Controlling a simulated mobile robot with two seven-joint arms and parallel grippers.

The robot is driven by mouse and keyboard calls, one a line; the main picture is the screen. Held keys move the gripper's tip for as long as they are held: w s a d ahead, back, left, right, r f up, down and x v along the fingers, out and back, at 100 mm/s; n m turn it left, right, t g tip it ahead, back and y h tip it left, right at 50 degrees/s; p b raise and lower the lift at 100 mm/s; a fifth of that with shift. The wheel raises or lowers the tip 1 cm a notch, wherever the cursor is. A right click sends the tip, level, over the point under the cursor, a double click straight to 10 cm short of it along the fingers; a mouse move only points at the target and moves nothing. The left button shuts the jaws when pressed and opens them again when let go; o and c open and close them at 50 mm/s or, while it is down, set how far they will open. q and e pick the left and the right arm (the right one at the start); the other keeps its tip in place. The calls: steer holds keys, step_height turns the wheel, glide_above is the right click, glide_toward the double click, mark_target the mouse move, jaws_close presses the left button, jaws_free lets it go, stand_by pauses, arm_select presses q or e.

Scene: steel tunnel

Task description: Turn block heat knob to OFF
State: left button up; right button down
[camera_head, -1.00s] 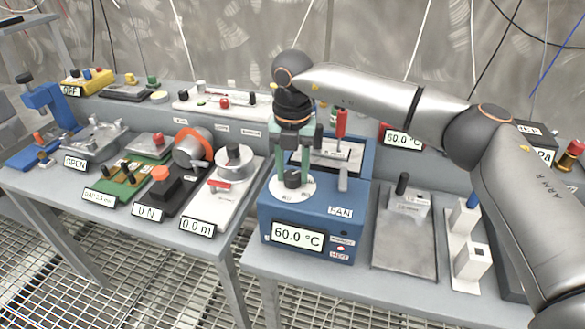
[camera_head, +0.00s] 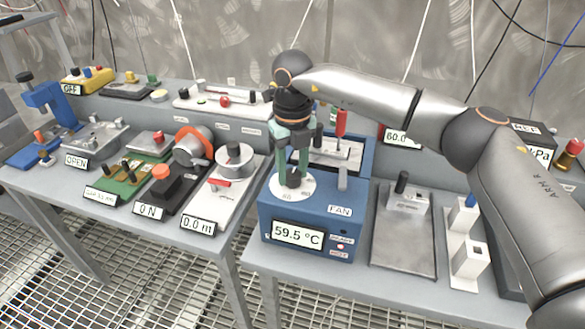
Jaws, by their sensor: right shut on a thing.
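The block heat knob (camera_head: 292,179) is a small black knob on a white round dial (camera_head: 286,191), on top of the blue heater box (camera_head: 318,215). The box's front display (camera_head: 298,233) reads 59.5 °C. My right gripper (camera_head: 293,172) points down from above, and its green fingers are shut on the knob. The fingers hide part of the knob, so I cannot read its setting. A FAN label (camera_head: 340,210) and a grey lever (camera_head: 343,178) are beside the dial. My left gripper is not in view.
A red-handled tool (camera_head: 341,124) stands behind the knob. A metal plate (camera_head: 403,245) with a black-knobbed block lies right of the box. Left, beyond a gap between tables, is a white panel (camera_head: 205,208) reading 0.0 m. Grating floor lies in front.

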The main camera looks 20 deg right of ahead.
mark_target(292, 173)
steer(key=shift+r, duration=0.1)
stand_by(0.3)
steer(key=shift+c, duration=1.9)
jaws_free()
step_height(292, 173, up, 12)
steer(key=shift+r, duration=0.25)
